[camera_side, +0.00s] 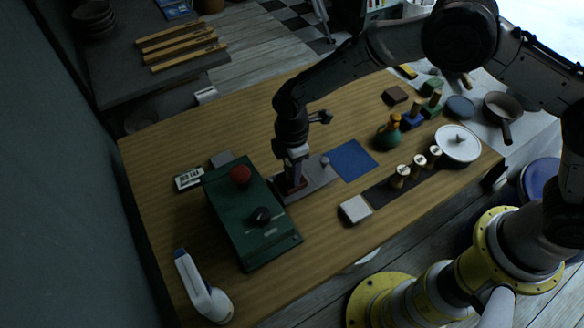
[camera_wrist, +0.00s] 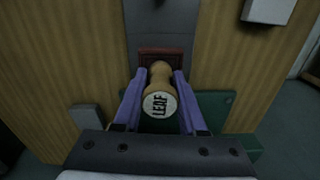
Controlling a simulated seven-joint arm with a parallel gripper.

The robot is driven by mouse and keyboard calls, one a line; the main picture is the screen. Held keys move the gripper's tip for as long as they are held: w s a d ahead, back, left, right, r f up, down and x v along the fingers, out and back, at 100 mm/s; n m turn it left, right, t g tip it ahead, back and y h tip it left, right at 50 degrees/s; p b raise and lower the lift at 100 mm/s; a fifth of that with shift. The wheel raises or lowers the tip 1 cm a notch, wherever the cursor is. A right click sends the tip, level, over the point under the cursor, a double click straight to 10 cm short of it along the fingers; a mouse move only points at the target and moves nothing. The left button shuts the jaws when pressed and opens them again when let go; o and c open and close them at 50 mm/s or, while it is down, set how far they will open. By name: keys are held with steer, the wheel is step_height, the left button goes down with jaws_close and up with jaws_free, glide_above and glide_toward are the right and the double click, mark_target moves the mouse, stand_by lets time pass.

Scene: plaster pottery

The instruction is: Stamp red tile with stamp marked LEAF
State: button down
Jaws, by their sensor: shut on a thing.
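My gripper (camera_side: 291,180) points down over the grey metal plate (camera_side: 318,176) beside the green machine. In the wrist view my gripper (camera_wrist: 159,74) has its two purple fingers shut on a wooden stamp (camera_wrist: 159,75), whose pale top reads LEAF. The red tile (camera_wrist: 150,53) lies on the grey plate just beyond and below the stamp. In the side view the red tile (camera_side: 297,185) shows only in part behind the fingers. The stamp's lower end is hidden, so I cannot tell whether it touches the tile.
The green machine (camera_side: 226,205) with a red button and black knob stands close left of my gripper. A blue mat (camera_side: 351,160) lies to the right. Several wooden stamps (camera_side: 400,171) stand beyond a white block (camera_side: 355,208).

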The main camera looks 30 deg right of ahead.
stand_by(0.4)
steer(key=shift+r, duration=3.5)
